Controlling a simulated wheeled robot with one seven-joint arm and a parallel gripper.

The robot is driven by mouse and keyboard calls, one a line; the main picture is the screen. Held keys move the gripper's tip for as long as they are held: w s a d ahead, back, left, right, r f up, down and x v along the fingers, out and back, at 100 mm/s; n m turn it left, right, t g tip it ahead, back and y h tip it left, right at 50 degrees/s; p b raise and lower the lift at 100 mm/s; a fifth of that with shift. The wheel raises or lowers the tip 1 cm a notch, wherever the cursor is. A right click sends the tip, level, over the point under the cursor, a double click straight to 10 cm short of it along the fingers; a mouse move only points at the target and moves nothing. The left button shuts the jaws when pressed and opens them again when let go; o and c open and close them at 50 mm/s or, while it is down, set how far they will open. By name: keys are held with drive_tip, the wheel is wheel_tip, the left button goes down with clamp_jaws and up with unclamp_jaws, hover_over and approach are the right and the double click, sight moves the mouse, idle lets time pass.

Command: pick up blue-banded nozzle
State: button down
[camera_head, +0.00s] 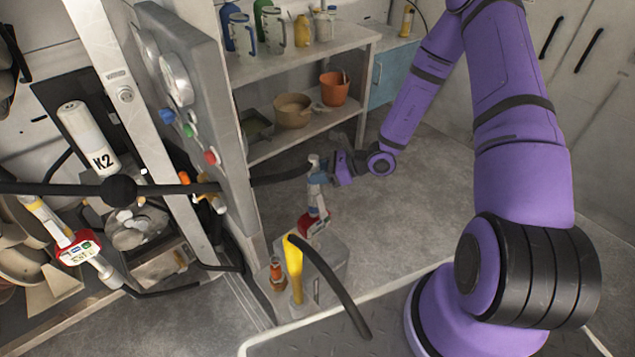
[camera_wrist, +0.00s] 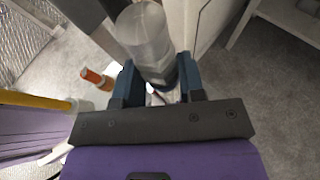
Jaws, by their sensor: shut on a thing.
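The blue-banded nozzle (camera_head: 314,222) stands roughly upright in the head view, with a pale grey top, a blue band and a red-and-white lower body. My gripper (camera_head: 322,177) reaches it from the right and is shut on its upper part near the band. In the wrist view my gripper (camera_wrist: 157,78) has its two dark blue fingers on either side of the nozzle (camera_wrist: 145,35), which shows as a grey, translucent cylinder. The nozzle's lower end is mostly hidden there. I cannot tell whether it still rests on the stand below.
A yellow handle (camera_head: 294,262) with a black hose and an orange-brown bottle (camera_head: 277,272) stand close in front. A grey panel (camera_head: 205,95) rises at the left. A yellow-banded nozzle (camera_head: 75,245) hangs further left. Shelves (camera_head: 300,48) stand behind; floor right of the nozzle is clear.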

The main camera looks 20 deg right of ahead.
wheel_tip(320, 180, up, 8)
drive_tip(key=shift+r, duration=0.2)
idle(0.5)
